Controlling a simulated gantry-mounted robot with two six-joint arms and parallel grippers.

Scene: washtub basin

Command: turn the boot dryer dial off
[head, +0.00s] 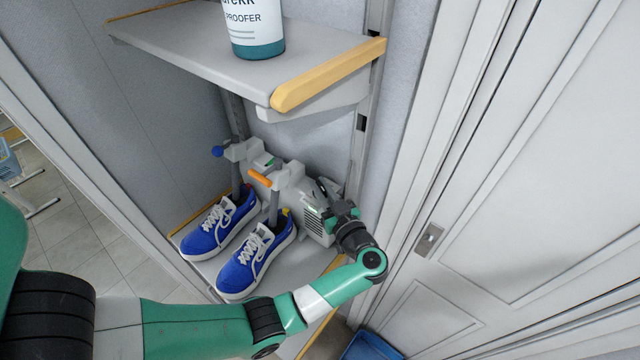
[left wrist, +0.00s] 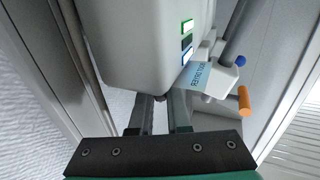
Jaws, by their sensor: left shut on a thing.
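The boot dryer (head: 314,222) is a pale grey unit on the lower shelf, with a vented side and upright tubes. Its body fills the top of the left wrist view (left wrist: 140,50), with lit green and blue panels and a label. My left gripper (head: 338,214) is at the right side of the dryer. In the left wrist view its two fingers (left wrist: 160,104) close around a small dark piece, which appears to be the dial (left wrist: 160,99), under the body's edge. The fingers hide most of the dial, and its setting cannot be read. My right gripper is not in view.
Two blue sneakers (head: 252,262) stand on the lower shelf at the dryer tubes. An upper shelf (head: 200,45) with a wood edge holds a proofer container (head: 252,28). A closet wall and a white door (head: 500,190) lie close on the right.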

